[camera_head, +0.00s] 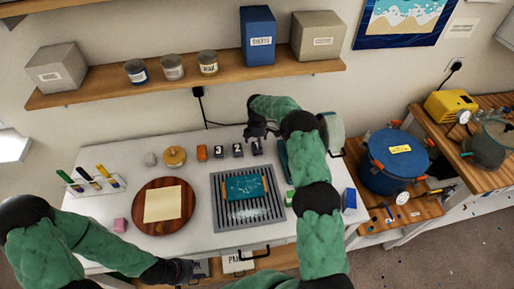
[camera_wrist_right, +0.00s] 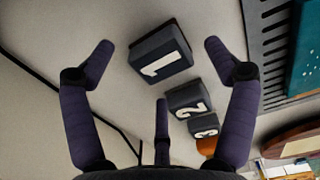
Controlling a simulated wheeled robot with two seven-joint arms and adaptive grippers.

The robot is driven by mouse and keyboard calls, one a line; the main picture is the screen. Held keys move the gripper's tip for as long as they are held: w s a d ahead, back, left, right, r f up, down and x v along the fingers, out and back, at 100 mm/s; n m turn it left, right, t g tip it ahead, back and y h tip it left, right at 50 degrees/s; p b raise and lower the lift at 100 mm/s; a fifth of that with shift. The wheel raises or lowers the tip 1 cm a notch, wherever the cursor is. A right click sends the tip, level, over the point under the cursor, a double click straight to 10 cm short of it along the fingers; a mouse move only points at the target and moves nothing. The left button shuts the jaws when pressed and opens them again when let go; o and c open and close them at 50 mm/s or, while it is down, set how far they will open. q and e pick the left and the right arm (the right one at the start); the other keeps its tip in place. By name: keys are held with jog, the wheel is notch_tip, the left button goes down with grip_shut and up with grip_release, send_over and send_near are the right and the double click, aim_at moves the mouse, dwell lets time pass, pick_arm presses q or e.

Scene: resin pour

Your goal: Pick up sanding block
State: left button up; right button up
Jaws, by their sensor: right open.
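Dark blocks with white numbers stand in a row at the back of the white table; I cannot tell for sure which object is the sanding block. The block marked 1 (camera_wrist_right: 162,62) lies between and beyond the spread fingers of my right gripper (camera_wrist_right: 158,50), apart from them. Block 2 (camera_head: 237,150) and block 3 (camera_head: 219,152) stand to its left in the head view. My right gripper (camera_head: 258,135) is open and empty above block 1. My left gripper (camera_head: 182,270) is low at the table's front edge; its fingers are not clear.
An orange block (camera_head: 202,153) and a gold round tin (camera_head: 174,157) stand left of the numbers. A grey slatted grate (camera_head: 222,212) holds a teal piece (camera_head: 244,187). A round wooden board (camera_head: 150,227) carries a paper sheet. A pink block (camera_head: 120,225) lies left.

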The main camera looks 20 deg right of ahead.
jog(key=shift+f, duration=1.35)
jog(key=c, duration=1.4)
jog(key=shift+c, duration=0.2)
jog(key=shift+r, duration=0.2)
jog(key=shift+r, duration=0.25)
notch_tip(320, 180, up, 2)
jog(key=shift+r, duration=0.1)
jog(key=s+a+r, duration=0.2)
jog(key=s+r, duration=0.3)
jog(key=s, duration=0.1)
jog(key=s+a+r, duration=0.2)
jog(key=s+r, duration=0.3)
jog(key=s, duration=0.2)
jog(key=shift+a+b, duration=0.3)
jog(key=shift+a, duration=0.1)
